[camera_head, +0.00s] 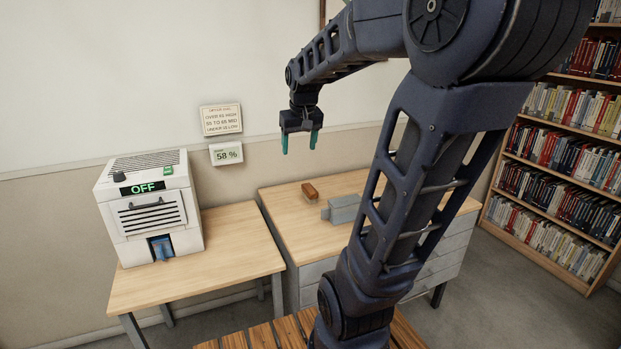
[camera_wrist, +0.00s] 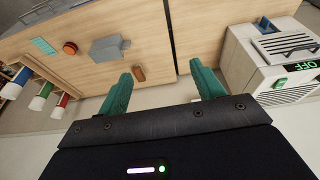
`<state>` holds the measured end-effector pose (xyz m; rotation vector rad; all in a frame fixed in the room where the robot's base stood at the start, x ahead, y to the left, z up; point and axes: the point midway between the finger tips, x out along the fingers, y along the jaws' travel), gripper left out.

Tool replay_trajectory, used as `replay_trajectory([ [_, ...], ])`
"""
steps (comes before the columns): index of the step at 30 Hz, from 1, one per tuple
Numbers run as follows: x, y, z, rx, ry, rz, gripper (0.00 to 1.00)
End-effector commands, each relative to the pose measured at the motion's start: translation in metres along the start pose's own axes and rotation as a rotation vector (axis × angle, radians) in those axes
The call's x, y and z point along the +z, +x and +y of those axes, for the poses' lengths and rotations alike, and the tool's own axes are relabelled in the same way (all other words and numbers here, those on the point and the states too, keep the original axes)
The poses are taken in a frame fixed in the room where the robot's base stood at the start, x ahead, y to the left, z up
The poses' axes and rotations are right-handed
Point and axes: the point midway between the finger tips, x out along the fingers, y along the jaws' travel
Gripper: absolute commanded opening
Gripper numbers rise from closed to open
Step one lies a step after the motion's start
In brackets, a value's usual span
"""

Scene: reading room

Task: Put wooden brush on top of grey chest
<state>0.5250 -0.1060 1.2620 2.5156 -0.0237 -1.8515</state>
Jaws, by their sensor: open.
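The wooden brush (camera_head: 310,191) is a small brown block lying on the wood-topped desk with grey drawers. It also shows in the wrist view (camera_wrist: 139,73), near the left fingertip in the picture. A small grey box (camera_head: 342,208), which looks like the grey chest, stands just in front and to the right of the brush. The box shows in the wrist view (camera_wrist: 106,50) too, with a small lug on one side. My gripper (camera_head: 299,152) is open and empty, well above the desk. Its teal fingers (camera_wrist: 160,69) are spread apart, touching neither thing.
A white machine (camera_head: 150,210) reading OFF stands on a separate table (camera_head: 235,245) at left. Wall signs (camera_head: 221,119) hang behind. A bookcase (camera_head: 560,180) is at right. The wrist view shows a red round object (camera_wrist: 70,47), a teal strip (camera_wrist: 43,45) and coloured rolls (camera_wrist: 40,95).

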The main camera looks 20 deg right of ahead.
Motion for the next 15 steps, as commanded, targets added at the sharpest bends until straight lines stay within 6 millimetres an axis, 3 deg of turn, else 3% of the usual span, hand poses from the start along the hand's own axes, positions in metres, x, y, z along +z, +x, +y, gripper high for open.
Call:
replay_trajectory([
  [9, 0.094, -0.014, -0.019, -0.012, 0.002, 0.064, 0.67],
  [15, 0.135, -0.011, -0.025, -0.019, 0.003, 0.09, 0.67],
])
